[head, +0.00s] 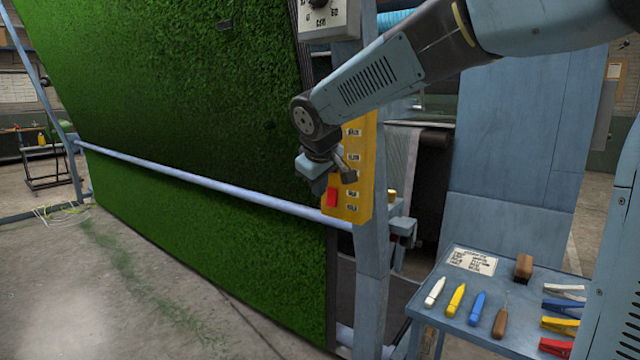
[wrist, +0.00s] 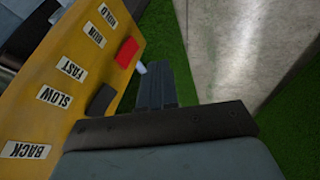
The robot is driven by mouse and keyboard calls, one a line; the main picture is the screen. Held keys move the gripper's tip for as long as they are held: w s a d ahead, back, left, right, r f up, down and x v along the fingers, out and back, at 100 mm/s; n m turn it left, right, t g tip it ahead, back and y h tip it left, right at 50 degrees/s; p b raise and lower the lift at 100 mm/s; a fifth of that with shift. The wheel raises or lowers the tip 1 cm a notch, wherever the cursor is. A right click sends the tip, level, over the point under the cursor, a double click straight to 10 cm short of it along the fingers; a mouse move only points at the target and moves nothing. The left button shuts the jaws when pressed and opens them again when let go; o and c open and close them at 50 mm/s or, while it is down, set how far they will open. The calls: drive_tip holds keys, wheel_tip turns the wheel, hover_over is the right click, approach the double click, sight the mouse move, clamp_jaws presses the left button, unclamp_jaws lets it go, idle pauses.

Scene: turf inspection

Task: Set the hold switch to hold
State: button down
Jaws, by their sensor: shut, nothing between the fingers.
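The yellow control panel (head: 357,150) stands on a blue-grey post beside the turf. It carries the red hold switch (head: 332,197) near its lower end. In the wrist view the red switch (wrist: 126,52) lies beside the RUN label (wrist: 95,34), with the HOLD label (wrist: 110,13) beyond it. I cannot tell which way the switch is tipped.
A dark switch (wrist: 101,100) sits beside the SLOW and FAST labels. A grey dial box (head: 331,18) is above the panel. A pale rail (head: 210,181) crosses the turf (head: 190,110). A blue side table (head: 455,310) with markers and clips stands at lower right.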

sight(329, 199)
drive_tip(key=shift+w+d+f, duration=0.4)
drive_tip(key=shift+w+f, duration=0.6)
drive_tip(key=shift+w, duration=0.2)
drive_tip(key=shift+w+d+f, duration=0.35)
drive_tip(key=shift+w+f, duration=0.65)
drive_tip(key=shift+w, duration=0.15)
drive_tip(key=shift+w+d+f, duration=0.4)
drive_tip(key=shift+w+f, duration=0.6)
drive_tip(key=shift+w, duration=0.2)
drive_tip(key=shift+w+d+f, duration=0.15)
drive_tip(key=shift+w+d, duration=0.1)
drive_tip(key=shift+r, duration=0.2)
